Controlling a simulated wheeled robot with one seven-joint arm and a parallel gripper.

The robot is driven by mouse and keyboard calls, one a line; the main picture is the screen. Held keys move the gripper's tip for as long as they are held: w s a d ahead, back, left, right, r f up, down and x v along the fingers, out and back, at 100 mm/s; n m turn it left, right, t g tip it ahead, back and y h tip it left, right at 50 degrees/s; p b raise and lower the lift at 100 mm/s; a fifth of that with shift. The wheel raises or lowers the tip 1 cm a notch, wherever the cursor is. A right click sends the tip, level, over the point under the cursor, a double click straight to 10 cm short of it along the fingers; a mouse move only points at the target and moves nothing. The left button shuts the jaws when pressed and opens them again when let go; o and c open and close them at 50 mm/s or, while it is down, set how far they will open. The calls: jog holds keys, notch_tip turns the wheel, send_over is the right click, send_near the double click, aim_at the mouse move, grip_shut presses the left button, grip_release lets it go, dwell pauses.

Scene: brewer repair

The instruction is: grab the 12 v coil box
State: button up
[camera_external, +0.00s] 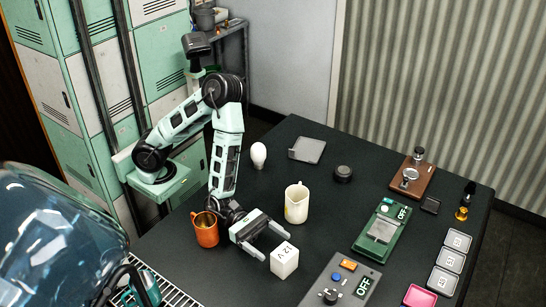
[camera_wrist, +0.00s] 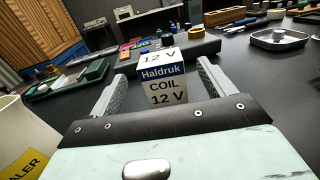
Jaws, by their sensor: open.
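The 12 V coil box (camera_external: 284,260) is a small white box with "12 V" on its top, standing upright on the black table. In the wrist view the box (camera_wrist: 163,88) shows a blue "Haldruk" band and the words "COIL 12 V". My gripper (camera_external: 268,243) is low over the table, just behind and left of the box. It is open, and in the wrist view its fingers (camera_wrist: 160,85) stand apart on either side of the box, with gaps between. Whether the fingertips reach past the box's front is hard to tell.
A copper mug (camera_external: 205,230) stands left of my gripper and a cream pitcher (camera_external: 296,204) behind it. A grey OFF panel (camera_external: 338,285) lies right of the box. A green OFF device (camera_external: 382,228) is farther right. A white bulb (camera_external: 258,155) stands at the back.

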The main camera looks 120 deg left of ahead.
aim_at(292, 260)
jog(key=shift+w+d+f+p, duration=0.15)
jog(key=shift+w+p, duration=0.05)
jog(key=shift+w, duration=1.05)
jog(key=shift+w+d+f+p, duration=0.15)
jog(key=shift+w+d+p, duration=0.05)
jog(key=shift+w, duration=1.05)
jog(key=shift+w+d+f+p, duration=0.15)
jog(key=shift+w+p, duration=0.05)
jog(key=shift+w, duration=1.05)
jog(key=c, duration=1.2)
